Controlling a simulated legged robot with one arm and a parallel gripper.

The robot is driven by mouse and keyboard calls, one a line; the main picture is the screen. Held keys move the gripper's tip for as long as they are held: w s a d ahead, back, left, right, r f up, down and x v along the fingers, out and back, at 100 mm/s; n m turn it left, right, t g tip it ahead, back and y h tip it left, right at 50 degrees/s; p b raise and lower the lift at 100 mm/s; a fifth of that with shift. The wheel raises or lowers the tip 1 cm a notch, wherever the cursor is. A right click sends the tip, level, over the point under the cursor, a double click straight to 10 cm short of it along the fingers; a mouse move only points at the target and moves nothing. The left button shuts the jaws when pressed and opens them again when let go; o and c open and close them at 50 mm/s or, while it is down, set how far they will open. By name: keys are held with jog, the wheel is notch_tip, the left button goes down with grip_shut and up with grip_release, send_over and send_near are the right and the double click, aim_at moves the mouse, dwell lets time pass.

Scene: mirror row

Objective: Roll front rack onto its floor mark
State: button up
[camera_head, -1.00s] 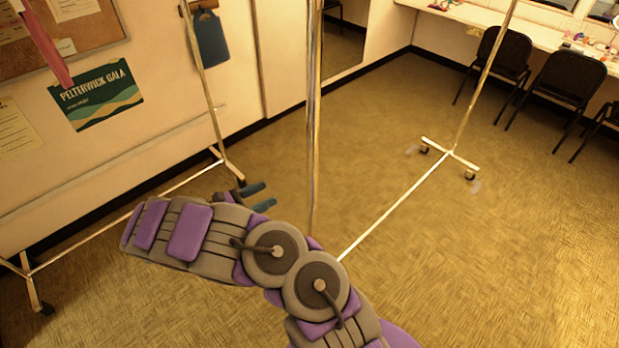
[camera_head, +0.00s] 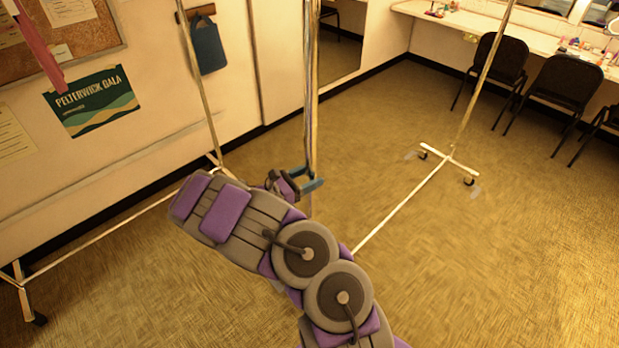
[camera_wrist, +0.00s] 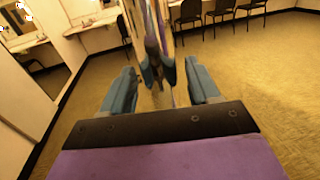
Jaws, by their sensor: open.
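The front rack is a shiny metal frame. Its near upright post (camera_head: 311,90) stands vertical in the middle of the head view, and its base rail runs right to a far castored foot (camera_head: 449,160). Pale floor marks (camera_head: 476,191) lie just beside the far castors, apart from them. The near foot is hidden behind my arm. My gripper (camera_head: 308,180) is open at the near post, low down. In the wrist view, the post (camera_wrist: 150,20) rises between the two teal fingers (camera_wrist: 162,88). I cannot tell whether either finger touches it.
A second rack (camera_head: 100,238) stands at left along the wall, below a green poster (camera_head: 92,101). Black chairs (camera_head: 562,88) line the counter (camera_head: 485,25) at the back right. A mirror (camera_head: 340,50) is on the back wall. Floor at right is clear.

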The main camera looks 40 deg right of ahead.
jog(key=shift+d, duration=0.3)
jog(key=shift+c, duration=0.2)
grip_shut()
